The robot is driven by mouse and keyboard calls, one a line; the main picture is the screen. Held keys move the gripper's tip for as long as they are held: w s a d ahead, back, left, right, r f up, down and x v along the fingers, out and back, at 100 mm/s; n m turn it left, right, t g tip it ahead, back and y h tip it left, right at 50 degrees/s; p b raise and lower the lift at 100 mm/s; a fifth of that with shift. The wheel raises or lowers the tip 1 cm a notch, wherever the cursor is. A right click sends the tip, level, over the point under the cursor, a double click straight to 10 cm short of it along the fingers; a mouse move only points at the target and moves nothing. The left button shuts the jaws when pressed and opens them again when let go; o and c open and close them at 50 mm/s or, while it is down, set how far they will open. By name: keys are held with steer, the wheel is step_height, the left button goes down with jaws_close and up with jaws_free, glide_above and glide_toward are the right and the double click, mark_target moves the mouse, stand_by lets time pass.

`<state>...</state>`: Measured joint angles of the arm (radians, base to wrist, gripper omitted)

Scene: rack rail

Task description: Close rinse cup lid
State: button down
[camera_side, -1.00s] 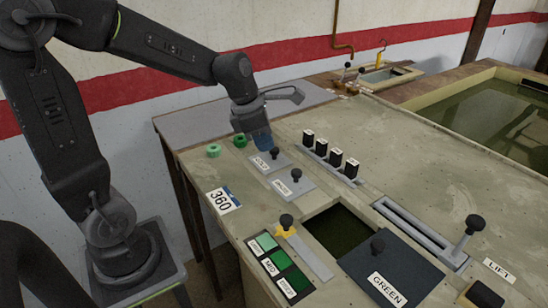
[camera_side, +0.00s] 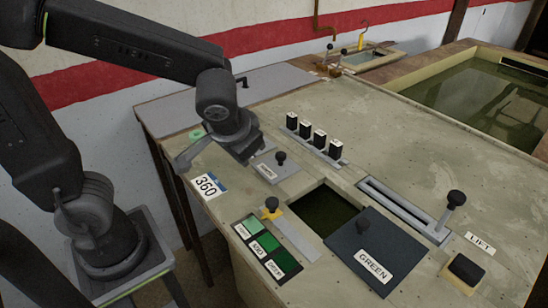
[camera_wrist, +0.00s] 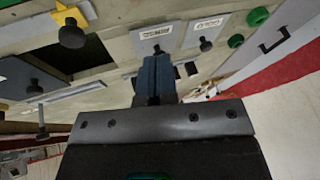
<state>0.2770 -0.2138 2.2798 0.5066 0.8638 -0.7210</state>
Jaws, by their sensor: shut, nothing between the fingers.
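Two small grey plates with black knobs and white labels lie on the panel; the label words are too small to read, so I cannot tell which is the rinse cup lid. The front plate (camera_side: 286,170) shows beside my gripper (camera_side: 248,158) in the side view. The rear plate is hidden behind my gripper there. In the wrist view both labels show, a left one (camera_wrist: 155,33) and a right one (camera_wrist: 207,23). My gripper's blue fingers (camera_wrist: 154,75) are shut and empty, close to the left plate's knob; contact cannot be told.
Several black-and-white switches (camera_side: 313,136) stand behind the plates. A square opening (camera_side: 327,208) and a dark GREEN cover (camera_side: 375,252) lie to the front. A lever (camera_side: 453,202) stands at the right. A green ring (camera_side: 196,133) is partly behind my arm.

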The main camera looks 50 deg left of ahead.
mark_target(283, 156)
steer(key=w+f+m+t, duration=0.1)
steer(key=w+f+m, duration=0.1)
steer(key=m, duration=0.2)
steer(key=w+f+m+t, duration=0.1)
steer(key=f+m, duration=0.1)
steer(key=m, duration=0.3)
steer(key=w+f+m+t, duration=0.1)
steer(key=w+f+m, duration=0.1)
steer(key=m, duration=0.3)
steer(key=shift+w+d+f, duration=0.15)
steer(key=shift+w+f, duration=0.2)
steer(key=shift+f, duration=0.2)
steer(key=shift+w+a, duration=0.3)
steer(key=shift+w, duration=0.3)
steer(key=shift+w+a, duration=0.3)
steer(key=shift+w, duration=0.25)
steer(key=shift+w+a+f, duration=0.15)
steer(key=shift+w+a, duration=0.1)
steer(key=shift+w, duration=0.3)
steer(key=shift+w, duration=0.1)
steer(key=shift+w+a+y, duration=0.2)
steer(key=shift+w+y, duration=0.1)
steer(key=shift+w, duration=0.75)
steer(key=shift+s, duration=0.1)
